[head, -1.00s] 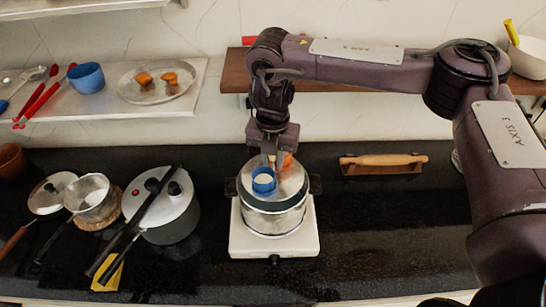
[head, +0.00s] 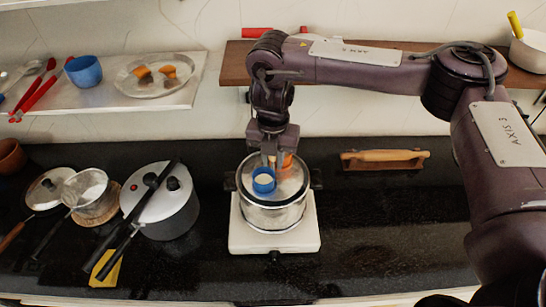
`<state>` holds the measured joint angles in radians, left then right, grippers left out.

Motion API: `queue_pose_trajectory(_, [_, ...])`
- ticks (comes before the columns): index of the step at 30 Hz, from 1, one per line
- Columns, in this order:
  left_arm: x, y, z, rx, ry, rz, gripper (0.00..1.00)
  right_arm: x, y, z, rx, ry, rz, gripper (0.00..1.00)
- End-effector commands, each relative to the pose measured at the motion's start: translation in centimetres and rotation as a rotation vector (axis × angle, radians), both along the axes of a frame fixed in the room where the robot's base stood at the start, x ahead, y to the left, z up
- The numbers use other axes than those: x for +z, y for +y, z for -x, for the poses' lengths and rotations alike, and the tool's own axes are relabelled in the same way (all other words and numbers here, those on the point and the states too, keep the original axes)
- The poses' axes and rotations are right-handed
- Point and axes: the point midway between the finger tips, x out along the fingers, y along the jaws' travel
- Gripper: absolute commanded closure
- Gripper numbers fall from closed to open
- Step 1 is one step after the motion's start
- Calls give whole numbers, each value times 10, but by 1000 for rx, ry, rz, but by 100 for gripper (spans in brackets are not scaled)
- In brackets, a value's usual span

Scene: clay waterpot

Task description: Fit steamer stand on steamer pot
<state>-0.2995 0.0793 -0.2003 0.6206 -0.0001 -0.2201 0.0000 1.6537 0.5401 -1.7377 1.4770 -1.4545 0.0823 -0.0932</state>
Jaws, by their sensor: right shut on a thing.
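The steamer pot (head: 270,218) is a shiny round metal pot with dark side handles, on a white stove. The steamer stand (head: 288,186) is a round metal plate at the pot's mouth, roughly level and centred. A blue cup (head: 264,181) with pale contents and an orange piece (head: 287,160) are on it. My right gripper (head: 273,162) points down at the stand's far part and is shut on it; its fingertips are partly hidden. I cannot tell whether the stand is fully seated. My left gripper is not in view.
The white stove (head: 305,240) stands on a black counter. A wooden rolling pin (head: 385,156) lies to the right. A wooden shelf (head: 238,75) is behind my arm.

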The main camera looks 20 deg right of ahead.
Motion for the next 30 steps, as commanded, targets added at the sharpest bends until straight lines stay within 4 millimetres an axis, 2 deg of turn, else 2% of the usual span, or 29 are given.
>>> queue_pose_trajectory(11, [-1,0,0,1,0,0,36,-2,0,0,0,-1,-1,100])
queue_pose_trajectory(30, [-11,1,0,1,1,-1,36,-21,0,0,0,0,0,100])
